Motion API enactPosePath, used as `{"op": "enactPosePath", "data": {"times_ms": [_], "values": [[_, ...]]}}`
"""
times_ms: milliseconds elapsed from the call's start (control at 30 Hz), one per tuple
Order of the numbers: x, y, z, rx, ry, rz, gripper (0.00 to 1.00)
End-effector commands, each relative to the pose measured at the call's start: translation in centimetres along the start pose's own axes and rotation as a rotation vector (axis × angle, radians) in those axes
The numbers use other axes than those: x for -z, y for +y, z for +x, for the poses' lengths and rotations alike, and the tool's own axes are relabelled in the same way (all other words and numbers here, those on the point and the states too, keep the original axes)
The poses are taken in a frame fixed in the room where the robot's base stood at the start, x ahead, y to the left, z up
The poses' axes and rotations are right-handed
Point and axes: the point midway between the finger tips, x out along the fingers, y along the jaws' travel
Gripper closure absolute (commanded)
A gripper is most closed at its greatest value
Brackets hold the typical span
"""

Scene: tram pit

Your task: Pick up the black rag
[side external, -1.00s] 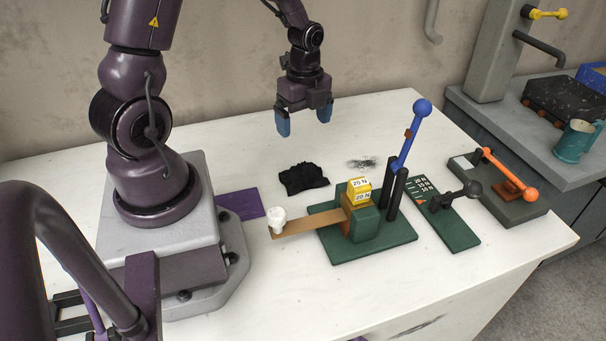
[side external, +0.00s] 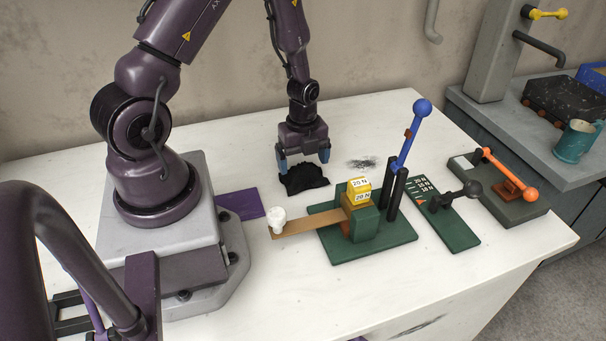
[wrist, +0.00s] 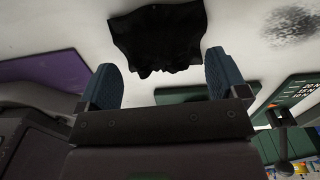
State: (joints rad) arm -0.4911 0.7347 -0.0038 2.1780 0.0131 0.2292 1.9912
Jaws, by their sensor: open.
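The black rag (side external: 304,181) lies crumpled on the white table in the side view. It also shows at the top of the wrist view (wrist: 157,36), ahead of the fingers. My gripper (side external: 304,163) points down with its blue fingers apart, low over the rag's far part. In the wrist view my gripper (wrist: 162,82) is open, with nothing between its fingers. I cannot tell whether the fingertips touch the rag.
A green stand (side external: 390,235) with a wooden beam, yellow weight blocks (side external: 358,190) and a blue-knobbed lever (side external: 405,150) stands right of the rag. A purple mat (side external: 240,204) lies to the left. A dark smudge (side external: 363,163) marks the table.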

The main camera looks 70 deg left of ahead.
Motion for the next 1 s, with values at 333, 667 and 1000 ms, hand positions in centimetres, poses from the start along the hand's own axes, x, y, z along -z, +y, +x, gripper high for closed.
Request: {"op": "enactPosePath", "data": {"times_ms": [333,667,1000], "values": [[0.0,0.0,2.3,0.001,0.0,-0.001,0.08],[0.0,0.0,2.3,0.001,0.0,-0.001,0.59],[0.0,0.0,2.1,0.002,0.0,-0.001,0.62]]}}
